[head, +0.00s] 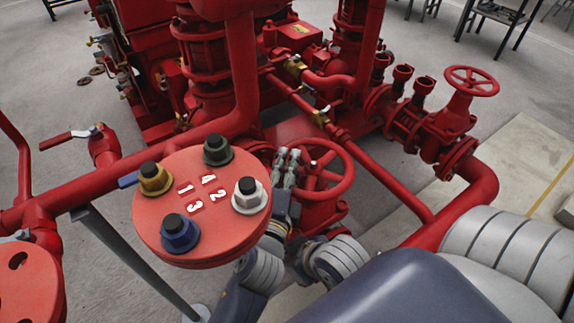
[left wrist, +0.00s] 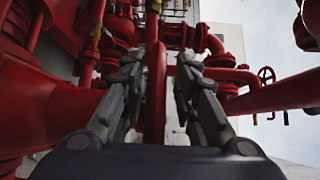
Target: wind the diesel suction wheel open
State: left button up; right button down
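A red spoked handwheel (head: 343,179) stands just right of a red round flange plate in the head view. My left gripper (head: 287,157) is at the left part of its rim. In the left wrist view the red rim (left wrist: 155,90) runs upright between the two fingers of my left gripper (left wrist: 160,65). The fingers are spread, with a visible gap between the right finger and the rim. Part of the wheel's lower left is hidden behind my gripper and arm. My right gripper is not in view. No label naming the wheel shows.
The flange plate (head: 203,240) carries several coloured bolts and the digits 1 to 4, close left of my gripper. A second red handwheel (head: 470,81) stands on a valve at right. Red pipes (head: 385,170) surround the near wheel.

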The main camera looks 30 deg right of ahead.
pick_arm(q)
jog(key=shift+f, duration=0.15)
jog(key=shift+s+a, duration=0.2)
jog(key=shift+a, duration=0.05)
jog(key=v, duration=1.1)
jog(key=shift+s+a, duration=0.15)
